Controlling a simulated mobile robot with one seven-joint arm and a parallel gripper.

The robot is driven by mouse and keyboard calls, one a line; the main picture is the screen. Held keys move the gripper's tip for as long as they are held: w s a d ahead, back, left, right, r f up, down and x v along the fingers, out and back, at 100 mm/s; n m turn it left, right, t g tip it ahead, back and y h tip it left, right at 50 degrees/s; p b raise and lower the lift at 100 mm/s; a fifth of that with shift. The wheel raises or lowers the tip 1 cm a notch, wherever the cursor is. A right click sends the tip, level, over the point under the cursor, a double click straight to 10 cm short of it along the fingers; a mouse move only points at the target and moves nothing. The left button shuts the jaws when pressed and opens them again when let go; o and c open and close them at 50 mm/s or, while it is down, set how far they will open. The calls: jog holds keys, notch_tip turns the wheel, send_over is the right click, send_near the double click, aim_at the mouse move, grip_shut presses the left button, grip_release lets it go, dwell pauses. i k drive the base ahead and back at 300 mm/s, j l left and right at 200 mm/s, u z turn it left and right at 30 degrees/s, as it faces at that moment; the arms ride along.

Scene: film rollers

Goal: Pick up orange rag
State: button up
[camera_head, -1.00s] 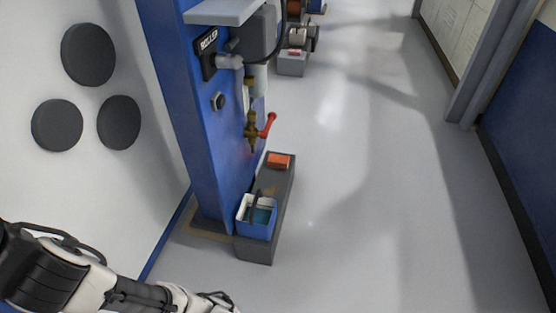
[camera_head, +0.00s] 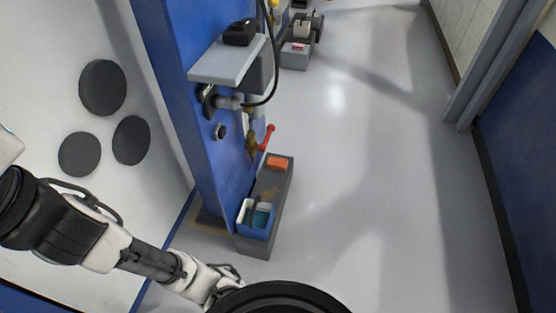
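An orange rag (camera_head: 277,163), small and flat-looking, lies on the far end of a low grey plinth (camera_head: 256,243) at the foot of a blue machine column. My arm comes in from the lower left and ends at the bottom edge of the head view. Its wrist is near the bottom centre, on the near side of the plinth and well apart from the rag. A large round black part fills the bottom centre. My gripper's fingers do not show, so I cannot see whether they hold anything.
A red-handled brass valve (camera_head: 262,140) juts from the blue column (camera_head: 180,100) above the plinth. A grey shelf (camera_head: 228,62) and a black hose are higher up. The floor (camera_head: 375,190) to the right is clear.

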aim_at(276, 163)
jog(key=i+l+u, duration=0.1)
jog(key=l, duration=0.25)
jog(key=i+l+u, duration=0.1)
jog(key=i+l, duration=0.2)
jog(key=i+l+u, duration=0.1)
jog(key=l, duration=0.3)
jog(key=i+l, duration=0.25)
jog(key=i+l+u, duration=0.15)
jog(key=l, duration=0.3)
jog(key=i+l+u, duration=0.1)
jog(key=l, duration=0.3)
jog(key=i+l+u, duration=0.1)
jog(key=l, duration=0.3)
jog(key=i+l+u, duration=0.1)
jog(key=i+l, duration=0.15)
jog(key=l, duration=0.15)
jog(key=i, duration=0.15)
